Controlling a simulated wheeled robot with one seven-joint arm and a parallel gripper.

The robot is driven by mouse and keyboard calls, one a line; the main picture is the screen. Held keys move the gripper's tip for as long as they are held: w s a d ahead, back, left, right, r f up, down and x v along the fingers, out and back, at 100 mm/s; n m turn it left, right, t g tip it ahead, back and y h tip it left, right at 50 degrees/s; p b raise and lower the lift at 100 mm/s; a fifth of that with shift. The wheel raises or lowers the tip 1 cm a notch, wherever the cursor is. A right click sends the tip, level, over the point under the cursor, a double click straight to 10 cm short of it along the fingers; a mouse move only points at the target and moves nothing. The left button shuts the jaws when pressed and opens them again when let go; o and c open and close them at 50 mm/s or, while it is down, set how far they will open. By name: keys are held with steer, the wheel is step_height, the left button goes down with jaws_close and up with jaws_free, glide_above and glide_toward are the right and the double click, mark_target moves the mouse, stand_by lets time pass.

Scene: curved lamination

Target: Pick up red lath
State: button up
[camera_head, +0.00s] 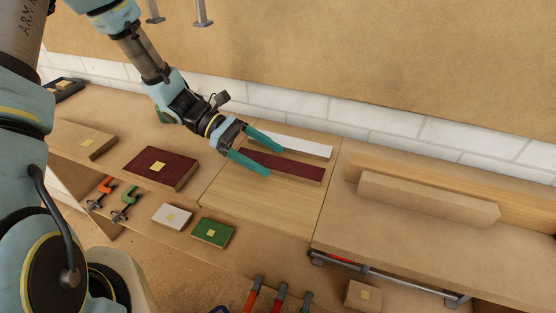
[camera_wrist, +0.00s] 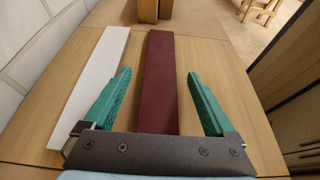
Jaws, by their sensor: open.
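The dark red lath (camera_head: 283,166) lies flat on a light wooden board, parallel to a white lath (camera_head: 290,145) behind it. In the wrist view the red lath (camera_wrist: 160,85) runs lengthwise between the two green fingers, and the white lath (camera_wrist: 92,85) lies to the left, outside the left finger. My gripper (camera_head: 275,158) is open, its fingers reaching along the red lath from its left end. In the wrist view my gripper (camera_wrist: 159,85) shows a gap between each finger and the red lath. I cannot tell the exact height of the fingers above the board.
A beige block (camera_head: 425,198) stands on the bench to the right. A dark red box (camera_head: 160,168) lies on the left. Several clamps, a white block (camera_head: 172,216) and a green block (camera_head: 213,232) are on the lower shelf. A white brick wall (camera_head: 390,125) runs behind the bench.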

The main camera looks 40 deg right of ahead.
steer(key=shift+s+d+f, duration=0.3)
steer(key=shift+s, duration=0.2)
jaws_close()
stand_by(0.4)
